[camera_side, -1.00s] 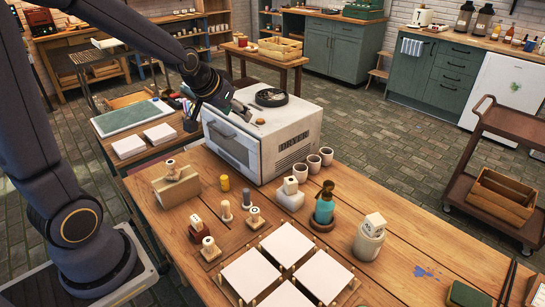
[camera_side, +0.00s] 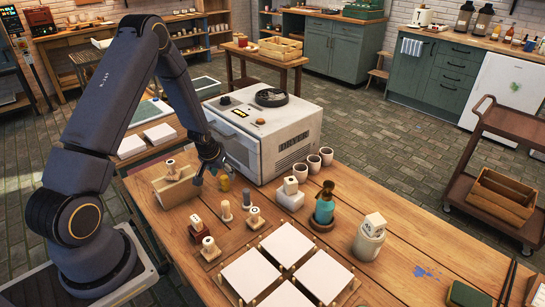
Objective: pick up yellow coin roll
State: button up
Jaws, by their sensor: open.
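The yellow coin roll (camera_side: 224,184) is a small upright cylinder on the wooden table, in front of the white dryer box. My gripper (camera_side: 213,178) points down just above and beside it, open, with one finger left of the roll and the other close to its top. The gripper partly covers the roll's upper end. I cannot tell whether a finger touches it.
A grey cylinder (camera_side: 247,198) stands just right of the roll, with small wooden-knobbed stamps nearby. A wooden block holder (camera_side: 176,190) is close on the left. The dryer (camera_side: 268,135) stands behind. White square tiles (camera_side: 250,275) lie in front.

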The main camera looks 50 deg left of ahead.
aim_at(224, 177)
jog(key=x, duration=0.6)
jog(key=shift+s+a, duration=0.1)
jog(key=shift+a, duration=0.05)
grip_shut()
dwell(0.4)
